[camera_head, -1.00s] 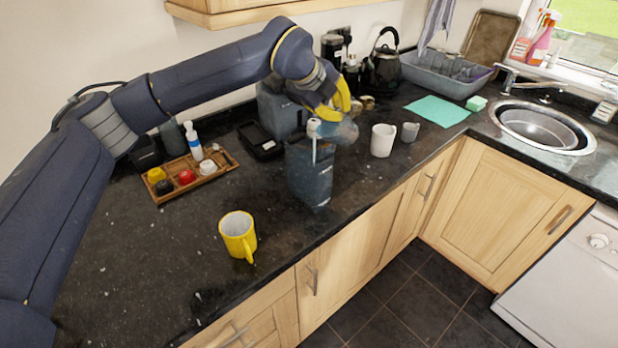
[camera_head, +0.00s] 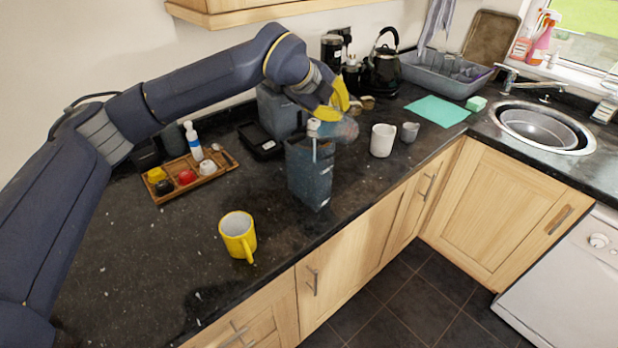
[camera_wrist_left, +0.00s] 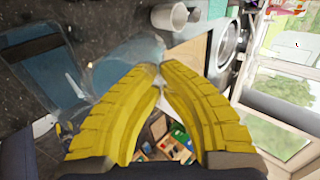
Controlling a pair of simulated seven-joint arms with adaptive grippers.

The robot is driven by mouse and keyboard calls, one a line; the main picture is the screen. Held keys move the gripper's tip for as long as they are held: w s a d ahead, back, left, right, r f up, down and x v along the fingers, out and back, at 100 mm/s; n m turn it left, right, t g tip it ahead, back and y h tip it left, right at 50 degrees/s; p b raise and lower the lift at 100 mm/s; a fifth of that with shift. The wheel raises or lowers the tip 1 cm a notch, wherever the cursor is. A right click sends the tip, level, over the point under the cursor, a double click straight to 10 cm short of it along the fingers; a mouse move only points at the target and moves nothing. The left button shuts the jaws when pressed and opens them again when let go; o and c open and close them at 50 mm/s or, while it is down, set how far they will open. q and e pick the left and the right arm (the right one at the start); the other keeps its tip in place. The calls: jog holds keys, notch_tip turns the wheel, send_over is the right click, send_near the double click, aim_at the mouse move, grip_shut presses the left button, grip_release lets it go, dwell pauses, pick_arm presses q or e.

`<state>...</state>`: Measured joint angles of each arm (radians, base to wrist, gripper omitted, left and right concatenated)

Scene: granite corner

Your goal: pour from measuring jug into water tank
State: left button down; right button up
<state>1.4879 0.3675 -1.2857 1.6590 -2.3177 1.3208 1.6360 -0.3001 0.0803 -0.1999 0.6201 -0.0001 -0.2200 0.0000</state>
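The water tank (camera_head: 310,178) is a tall dark grey-blue open box, upright near the counter's front edge. The clear measuring jug (camera_head: 346,130) is held just above and to the right of its top, looking tilted. My left gripper (camera_head: 340,98) has yellow fingers shut on the jug. In the left wrist view, the fingers (camera_wrist_left: 161,88) come together at the see-through jug (camera_wrist_left: 125,62), with the tank (camera_wrist_left: 42,68) at left. The exact grip, the jug's water level and any stream cannot be made out. My right gripper is not in view.
A yellow mug (camera_head: 238,236) stands in front at left. A white mug (camera_head: 382,141) and a small grey cup (camera_head: 410,132) stand right of the tank. A wooden tray (camera_head: 192,177) with small items lies at left. A dark kettle (camera_head: 386,70) stands behind.

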pick_arm(q)
jog(key=shift+a, duration=0.1)
dwell(0.4)
jog(key=shift+s+r+t+h, duration=0.2)
jog(key=shift+t+h, duration=0.1)
jog(key=shift+h, duration=0.1)
jog(key=shift+s+a+r+t+h, duration=0.15)
jog(key=shift+a+r+t+h, duration=0.15)
jog(key=shift+t+h, duration=0.2)
dwell(1.3)
jog(key=shift+a, duration=0.25)
